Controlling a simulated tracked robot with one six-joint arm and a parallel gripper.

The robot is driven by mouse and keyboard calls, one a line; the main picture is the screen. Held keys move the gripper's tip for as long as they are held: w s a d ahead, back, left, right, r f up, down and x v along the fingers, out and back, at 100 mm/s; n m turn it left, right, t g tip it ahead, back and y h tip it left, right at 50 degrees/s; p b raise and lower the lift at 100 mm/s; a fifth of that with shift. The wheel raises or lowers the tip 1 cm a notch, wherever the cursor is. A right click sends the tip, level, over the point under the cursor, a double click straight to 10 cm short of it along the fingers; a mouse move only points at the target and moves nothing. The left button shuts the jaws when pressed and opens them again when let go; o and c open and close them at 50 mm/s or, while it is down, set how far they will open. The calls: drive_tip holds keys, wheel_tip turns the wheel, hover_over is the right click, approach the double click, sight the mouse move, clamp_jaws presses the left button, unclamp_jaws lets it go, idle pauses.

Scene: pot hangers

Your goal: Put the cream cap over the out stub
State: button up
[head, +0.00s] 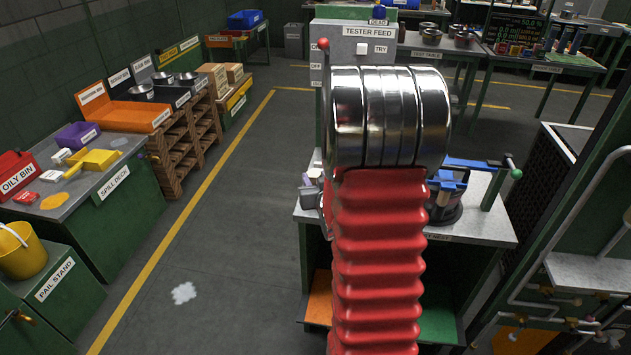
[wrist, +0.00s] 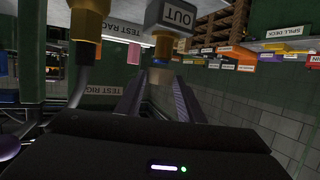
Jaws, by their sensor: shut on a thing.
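In the wrist view the grey OUT block (wrist: 178,16) is at the top, with the brass-coloured out stub (wrist: 163,46) pointing down from it. My gripper (wrist: 157,82) reaches up below the stub. In the head view my own arm hides the gripper, cap and stub.
Another brass fitting (wrist: 88,22) with a pipe stands left of the stub in the wrist view. In the head view pipework (head: 550,310) and a dark frame are at the right, and the tester feed (head: 368,48) is behind my arm. The floor at left is mostly clear.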

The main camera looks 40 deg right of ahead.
drive_tip(key=shift+f, duration=0.4)
drive_tip(key=shift+f, duration=0.4)
drive_tip(key=o, duration=1)
